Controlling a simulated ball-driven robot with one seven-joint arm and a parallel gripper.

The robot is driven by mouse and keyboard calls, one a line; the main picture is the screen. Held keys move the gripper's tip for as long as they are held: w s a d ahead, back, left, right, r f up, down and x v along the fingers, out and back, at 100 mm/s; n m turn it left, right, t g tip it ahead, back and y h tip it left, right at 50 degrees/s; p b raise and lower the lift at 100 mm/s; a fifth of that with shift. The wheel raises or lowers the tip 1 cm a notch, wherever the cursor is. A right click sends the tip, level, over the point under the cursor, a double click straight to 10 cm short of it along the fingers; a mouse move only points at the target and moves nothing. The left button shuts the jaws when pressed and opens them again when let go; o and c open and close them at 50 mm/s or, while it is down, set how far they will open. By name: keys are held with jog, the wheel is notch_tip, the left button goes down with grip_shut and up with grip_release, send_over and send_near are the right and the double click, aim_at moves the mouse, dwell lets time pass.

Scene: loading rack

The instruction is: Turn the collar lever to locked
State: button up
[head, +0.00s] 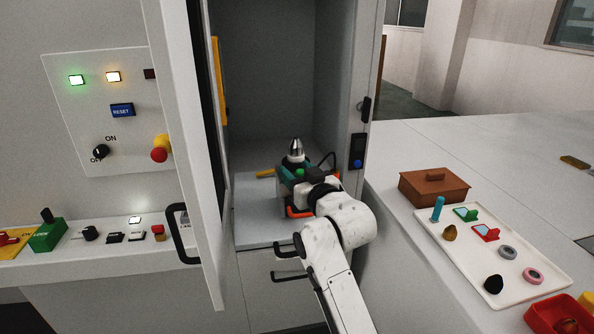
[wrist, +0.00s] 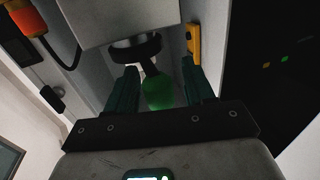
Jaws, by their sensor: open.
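The collar (wrist: 135,48) is a dark ring under a pale grey block in the wrist view. Its lever ends in a green knob (wrist: 158,93), which sits between the two teal fingers of my gripper (wrist: 160,68). The fingers are apart, with a visible gap on each side of the knob. In the head view my gripper (head: 302,174) is inside the open cabinet, just in front of a silver cone-tipped part (head: 295,150). The green knob (head: 299,173) shows there between the teal fingers. My gripper and arm hide most of the collar in the head view.
The cabinet door (head: 188,130) stands open at the left, with a black handle. The cabinet's right wall (head: 346,90) is close to my arm. A control panel (head: 105,110) is at far left. A tray (head: 450,245) of small items and a brown box (head: 434,188) are at right.

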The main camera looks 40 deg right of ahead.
jog(key=shift+w, duration=0.1)
jog(key=shift+c, duration=0.4)
jog(key=shift+d, duration=0.1)
jog(key=c, duration=0.6)
jog(key=shift+f, duration=0.1)
grip_shut()
